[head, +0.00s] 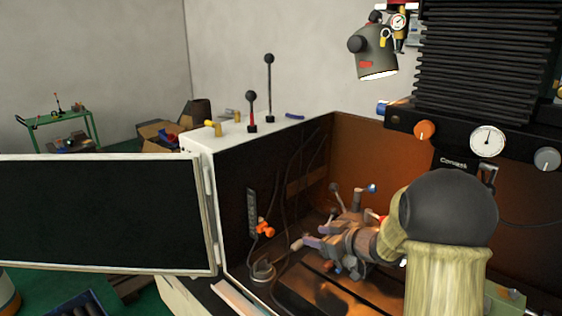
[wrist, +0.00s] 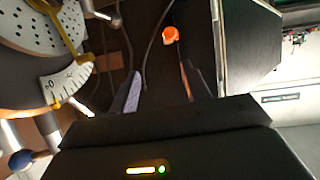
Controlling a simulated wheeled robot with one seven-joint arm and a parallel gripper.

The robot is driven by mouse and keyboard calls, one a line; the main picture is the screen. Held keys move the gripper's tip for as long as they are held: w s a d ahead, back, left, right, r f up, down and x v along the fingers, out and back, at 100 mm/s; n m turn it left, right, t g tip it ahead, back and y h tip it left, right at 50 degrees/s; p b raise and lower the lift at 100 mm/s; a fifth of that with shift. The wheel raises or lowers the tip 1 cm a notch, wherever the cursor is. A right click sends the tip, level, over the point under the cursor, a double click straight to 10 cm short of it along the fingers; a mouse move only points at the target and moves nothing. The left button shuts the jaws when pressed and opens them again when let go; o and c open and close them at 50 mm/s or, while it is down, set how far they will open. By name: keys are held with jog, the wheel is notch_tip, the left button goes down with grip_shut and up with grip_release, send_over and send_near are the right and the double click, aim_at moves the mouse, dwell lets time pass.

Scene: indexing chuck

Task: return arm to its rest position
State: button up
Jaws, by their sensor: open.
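My gripper (wrist: 160,88) is open in the wrist view, with its two fingers apart and nothing between them. In the head view my gripper (head: 318,236) is inside the machine enclosure, partly covered by my own pale and black arm. The indexing chuck (wrist: 30,65) fills the upper left of the wrist view, with a perforated round face, a white graduated scale (wrist: 68,82) and a yellow pointer. A blue-knobbed lever (wrist: 20,160) shows below it. In the head view much of the chuck is hidden behind my arm and gripper.
An orange fitting (head: 265,230) is on the enclosure's left inner wall; cables hang nearby. The open black door panel (head: 100,212) stands at left. A machine head with a dial gauge (head: 487,140) and a lamp (head: 375,52) hang above. A green cart (head: 60,118) stands far left.

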jog(key=s+d+r+m+h+p, duration=0.3)
jog(key=h, duration=0.2)
jog(key=s+a+m+g+h+p, duration=0.1)
jog(key=s+m+g+h+p, duration=0.2)
jog(key=s, duration=2)
jog(key=m+g+p, duration=0.2)
jog(key=g, duration=0.2)
jog(key=shift+s+g, duration=0.25)
jog(key=shift+g, duration=0.05)
